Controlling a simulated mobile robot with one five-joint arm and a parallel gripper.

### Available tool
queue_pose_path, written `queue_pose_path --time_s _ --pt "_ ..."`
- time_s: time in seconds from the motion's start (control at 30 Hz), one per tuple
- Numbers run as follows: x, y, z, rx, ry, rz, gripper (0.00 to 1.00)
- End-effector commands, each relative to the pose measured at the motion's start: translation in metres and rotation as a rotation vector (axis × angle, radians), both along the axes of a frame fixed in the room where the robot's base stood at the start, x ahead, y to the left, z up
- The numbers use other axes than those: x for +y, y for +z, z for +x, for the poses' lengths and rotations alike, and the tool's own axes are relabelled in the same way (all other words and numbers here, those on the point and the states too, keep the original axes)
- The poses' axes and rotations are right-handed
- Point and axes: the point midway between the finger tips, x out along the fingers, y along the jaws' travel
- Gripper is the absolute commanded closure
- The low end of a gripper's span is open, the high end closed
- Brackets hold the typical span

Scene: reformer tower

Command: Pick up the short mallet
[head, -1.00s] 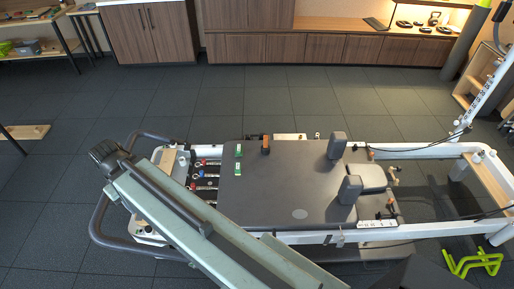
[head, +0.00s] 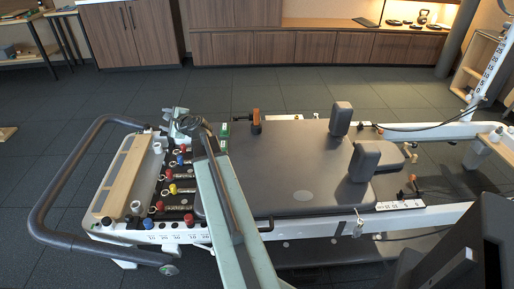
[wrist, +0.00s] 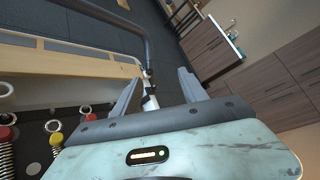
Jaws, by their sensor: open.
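A small upright orange and black piece (head: 256,121) stands at the far edge of the grey carriage in the head view. It may be the short mallet, but it is too small to tell. My gripper (head: 180,114) is over the spring end of the reformer, left of that piece and apart from it. In the wrist view my gripper (wrist: 156,84) is open, its two fingers spread with nothing held. A white frame post shows beyond them. Small green pieces (head: 224,130) sit beside my arm, partly hidden by it.
The reformer carriage (head: 290,190) has two upright shoulder pads (head: 340,118). A curved grey rail (head: 60,200) and a wooden strip (head: 126,178) are at the left end, near coloured spring knobs. Dark floor is clear behind, before the wooden cabinets (head: 320,48).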

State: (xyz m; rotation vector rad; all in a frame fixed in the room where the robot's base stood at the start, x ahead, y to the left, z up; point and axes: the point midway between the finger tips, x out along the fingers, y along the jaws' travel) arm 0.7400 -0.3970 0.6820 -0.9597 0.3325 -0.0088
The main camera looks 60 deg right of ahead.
Motion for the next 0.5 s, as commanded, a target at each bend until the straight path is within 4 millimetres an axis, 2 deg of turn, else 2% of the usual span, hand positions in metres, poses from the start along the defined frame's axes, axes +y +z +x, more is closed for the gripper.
queue_pose_path --time_s 0.03,0.07,0.1,0.17,0.2,0.3,0.33,0.4,0.5 --pt "-0.053 -0.044 -0.017 -0.083 -0.130 0.097 0.49" --pt "-0.082 -0.052 -0.029 -0.139 -0.207 0.162 0.49" --pt "-0.120 -0.062 -0.048 -0.216 -0.307 0.245 0.49" --pt "-0.173 -0.077 -0.080 -0.331 -0.445 0.361 0.49" --pt "-0.204 -0.088 -0.102 -0.406 -0.527 0.432 0.49" --pt "-0.264 -0.109 -0.156 -0.571 -0.692 0.577 0.49" --pt "-0.278 -0.114 -0.169 -0.612 -0.729 0.610 0.49" --pt "-0.301 -0.122 -0.195 -0.688 -0.796 0.671 0.49" --pt "-0.317 -0.126 -0.215 -0.747 -0.845 0.718 0.49"
